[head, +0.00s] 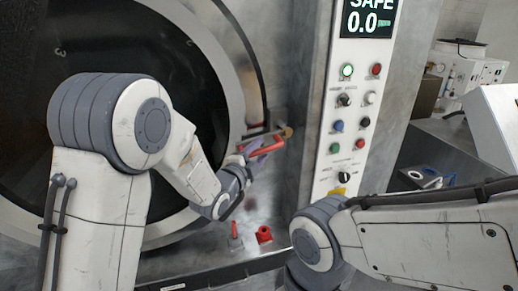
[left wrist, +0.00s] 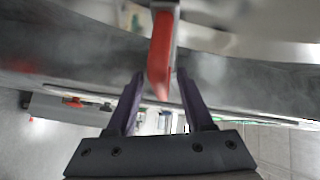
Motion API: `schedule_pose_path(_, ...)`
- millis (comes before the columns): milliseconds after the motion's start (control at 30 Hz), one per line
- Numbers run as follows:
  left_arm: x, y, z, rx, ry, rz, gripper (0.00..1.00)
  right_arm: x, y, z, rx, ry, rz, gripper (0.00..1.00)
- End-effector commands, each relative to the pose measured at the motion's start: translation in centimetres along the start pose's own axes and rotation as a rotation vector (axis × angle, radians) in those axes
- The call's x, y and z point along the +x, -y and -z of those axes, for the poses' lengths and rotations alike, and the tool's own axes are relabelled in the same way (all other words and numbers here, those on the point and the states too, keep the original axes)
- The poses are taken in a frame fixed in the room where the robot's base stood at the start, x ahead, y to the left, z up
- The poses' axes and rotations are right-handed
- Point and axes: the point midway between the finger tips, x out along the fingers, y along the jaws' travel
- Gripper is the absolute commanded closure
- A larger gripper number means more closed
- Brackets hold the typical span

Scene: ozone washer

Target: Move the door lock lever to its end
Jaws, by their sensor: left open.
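The door lock lever (head: 266,145) has a red handle and sits at the right edge of the round door in the head view. In the left wrist view the red lever (left wrist: 161,55) hangs from the top middle, its lower end between the finger lines. My left gripper (head: 256,152) is at the lever, with its purple fingers partly hidden there. In the left wrist view my left gripper (left wrist: 160,82) is open, one finger on each side of the lever's end. I cannot tell whether a finger touches it. My right gripper is out of view.
The round door (head: 225,75) fills the left. A control panel (head: 350,115) with buttons and a display reading SAFE 0.0 stands to the right. Small red parts (head: 264,234) sit on the ledge below. My right arm crosses the lower right.

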Motion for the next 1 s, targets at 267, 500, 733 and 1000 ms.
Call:
schedule_pose_path(267,0.0,-0.04,-0.02,0.0,0.0,0.0,0.75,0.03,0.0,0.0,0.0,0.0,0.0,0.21)
schedule_pose_path(500,-0.03,-0.03,-0.04,0.0,0.0,-0.001,1.0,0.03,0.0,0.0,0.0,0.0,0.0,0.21)
schedule_pose_path(733,-0.05,-0.04,-0.05,0.0,0.001,-0.001,1.0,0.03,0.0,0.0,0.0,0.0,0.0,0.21)
schedule_pose_path(1000,-0.05,-0.05,-0.05,0.0,0.001,-0.001,1.0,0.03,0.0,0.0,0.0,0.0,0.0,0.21)
